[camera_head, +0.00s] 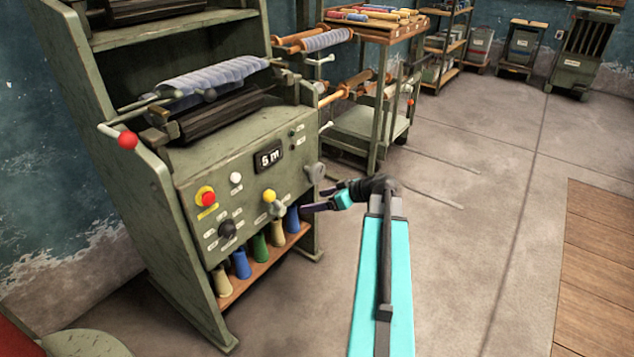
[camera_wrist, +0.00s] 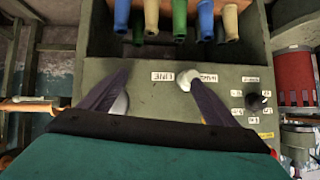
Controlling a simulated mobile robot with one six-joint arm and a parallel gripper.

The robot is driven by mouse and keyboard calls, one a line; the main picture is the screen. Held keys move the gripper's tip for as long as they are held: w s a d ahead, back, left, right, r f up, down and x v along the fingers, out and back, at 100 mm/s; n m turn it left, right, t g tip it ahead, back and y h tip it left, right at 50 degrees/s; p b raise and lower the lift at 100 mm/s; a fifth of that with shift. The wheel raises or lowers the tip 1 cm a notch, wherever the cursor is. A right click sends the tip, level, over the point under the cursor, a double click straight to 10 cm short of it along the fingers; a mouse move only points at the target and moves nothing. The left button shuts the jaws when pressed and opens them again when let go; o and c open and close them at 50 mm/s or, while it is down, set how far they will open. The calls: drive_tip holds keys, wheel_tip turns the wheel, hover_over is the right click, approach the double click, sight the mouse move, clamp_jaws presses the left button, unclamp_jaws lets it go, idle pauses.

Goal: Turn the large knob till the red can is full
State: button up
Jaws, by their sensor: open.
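A large grey knob (camera_head: 315,172) sits at the right edge of the green machine's front panel. In the wrist view a pale rounded knob (camera_wrist: 119,106) shows partly behind the left finger; it is likely the same one. My gripper (camera_head: 312,199) is open and empty, in front of the panel's lower right and below that knob. In the wrist view my gripper (camera_wrist: 160,76) points at the panel, with a "LINE" label between its fingers and a smaller grey knob (camera_wrist: 184,82) by the right fingertip. A red can-like cylinder (camera_wrist: 295,80) stands at the wrist view's right; its fill cannot be seen.
The panel holds a "5 m" display (camera_head: 268,158), a red button (camera_head: 207,198), a white button (camera_head: 236,178), a yellow-topped control (camera_head: 269,196) and a black selector (camera_head: 227,229). Several coloured spools line the shelf (camera_head: 262,267) below.

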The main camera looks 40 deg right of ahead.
sight(320, 173)
drive_tip(key=s+d+r+n+t+h+b, duration=0.1)
drive_tip(key=s+d+r+t+b, duration=0.1)
drive_tip(key=d+r, duration=0.5)
drive_tip(key=shift+s+d+r+t+b, duration=0.35)
drive_tip(key=shift+s+d, duration=0.3)
drive_tip(key=shift+d, duration=0.6)
drive_tip(key=shift+w, duration=0.15)
drive_tip(key=b+x, duration=0.2)
drive_tip(key=x, duration=1.1)
drive_tip(key=shift+w+d+f, duration=0.1)
drive_tip(key=shift+w+f, duration=0.1)
drive_tip(key=shift+w, duration=0.05)
drive_tip(key=c, duration=1.1)
drive_tip(key=shift+o, duration=0.2)
